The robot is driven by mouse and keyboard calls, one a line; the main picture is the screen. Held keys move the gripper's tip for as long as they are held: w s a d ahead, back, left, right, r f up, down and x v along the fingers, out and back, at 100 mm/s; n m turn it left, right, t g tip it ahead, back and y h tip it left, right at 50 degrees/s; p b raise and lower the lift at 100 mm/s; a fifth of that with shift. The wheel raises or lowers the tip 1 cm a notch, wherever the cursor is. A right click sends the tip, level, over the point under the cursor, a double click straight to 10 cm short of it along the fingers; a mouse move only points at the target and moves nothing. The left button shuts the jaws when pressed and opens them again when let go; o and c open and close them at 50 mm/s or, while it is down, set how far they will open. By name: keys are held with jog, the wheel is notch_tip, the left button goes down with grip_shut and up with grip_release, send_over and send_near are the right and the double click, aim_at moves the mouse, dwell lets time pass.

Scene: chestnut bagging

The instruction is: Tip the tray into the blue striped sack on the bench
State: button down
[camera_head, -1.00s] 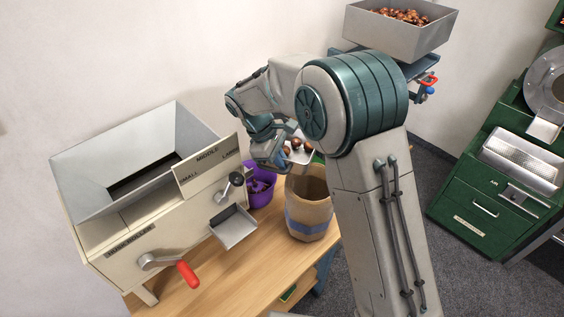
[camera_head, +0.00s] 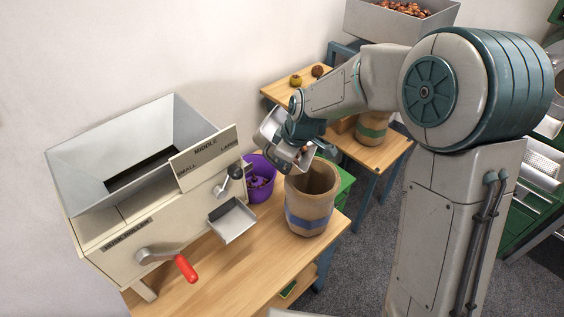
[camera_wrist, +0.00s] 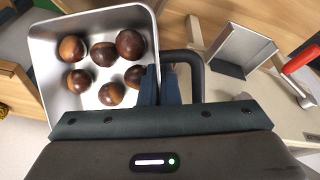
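The brown sack with a blue stripe (camera_head: 309,219) stands upright and open-mouthed on the wooden bench (camera_head: 262,262). My gripper (camera_head: 294,146) is above and just behind the sack's mouth. Several brown chestnuts (camera_wrist: 103,54) lie on the tray's floor. In the head view the tray is partly hidden by the gripper, and its exact tilt is hard to tell.
A cream sorting machine (camera_head: 150,235) with a red crank handle (camera_head: 186,268) and small metal chute (camera_head: 233,222) stands left of the sack. A purple bucket (camera_head: 262,187) sits close behind it. A second table (camera_head: 375,150) with another sack (camera_head: 371,128) is further back.

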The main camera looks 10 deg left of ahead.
aim_at(303, 174)
jog(key=shift+d+t+y+b, duration=0.4)
jog(key=shift+y+b, duration=0.8)
jog(key=shift+b, duration=1.85)
jog(key=d+y+b, duration=0.1)
jog(key=y+b, duration=0.1)
jog(key=b, duration=0.3)
jog(key=t+y+b, duration=0.1)
jog(key=y+b, duration=0.1)
jog(key=b, duration=0.4)
jog(key=shift+s+d, duration=0.2)
jog(key=shift+d, duration=0.15)
jog(key=shift+f+y+b, duration=0.1)
jog(key=shift+y+b, duration=0.2)
jog(key=shift+b, duration=0.2)
jog(key=b, duration=0.2)
jog(key=y+b, duration=0.1)
jog(key=b, duration=0.2)
jog(key=shift+s+d+f+m, duration=0.1)
jog(key=shift+d+m, duration=0.2)
jog(key=shift+d, duration=0.05)
